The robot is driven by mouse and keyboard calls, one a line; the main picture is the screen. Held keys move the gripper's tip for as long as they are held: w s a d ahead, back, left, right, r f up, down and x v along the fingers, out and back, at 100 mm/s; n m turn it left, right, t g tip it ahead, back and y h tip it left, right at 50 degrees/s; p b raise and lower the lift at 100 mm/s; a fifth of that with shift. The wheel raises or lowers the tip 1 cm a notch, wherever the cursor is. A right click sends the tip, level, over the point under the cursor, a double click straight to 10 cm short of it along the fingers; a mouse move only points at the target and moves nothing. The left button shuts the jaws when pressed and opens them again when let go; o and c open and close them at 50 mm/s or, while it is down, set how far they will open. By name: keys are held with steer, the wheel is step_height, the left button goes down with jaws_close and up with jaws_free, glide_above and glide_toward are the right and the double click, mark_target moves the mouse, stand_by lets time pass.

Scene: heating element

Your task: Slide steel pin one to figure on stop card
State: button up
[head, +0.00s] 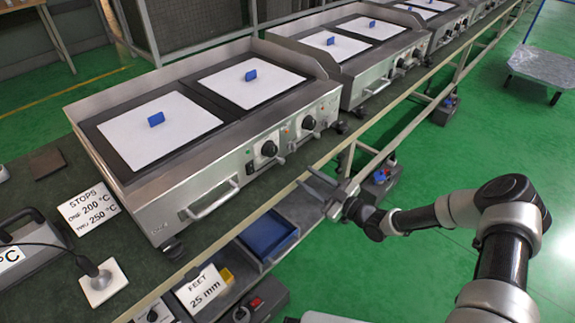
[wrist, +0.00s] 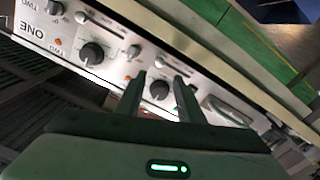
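The stop card (head: 90,208) stands at the left of the bench and reads ONE: 200 °C and TWO: 250 °C. The nearest griddle's front panel (head: 235,175) carries black knobs and small slots. In the wrist view the panel is inverted, with a ONE label (wrist: 32,29), TWO labels, a black knob (wrist: 91,53) and a slot (wrist: 100,22) with small bright metal parts. I cannot tell which is steel pin one or read its scale. My gripper (head: 305,177) is open and empty, in front of the panel; its fingers (wrist: 157,82) appear either side of another knob (wrist: 159,90).
More griddles (head: 350,45) line the bench to the back right. A front handle (head: 212,201) juts from the near griddle. Below are a blue bin (head: 268,238) and a FEET 25 mm card (head: 203,290). Green floor right of the bench is mostly open.

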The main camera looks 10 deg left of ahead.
mark_target(284, 162)
steer(key=b+x, duration=0.1)
steer(key=x, duration=0.9)
steer(key=shift+w+a, duration=0.2)
jaws_close()
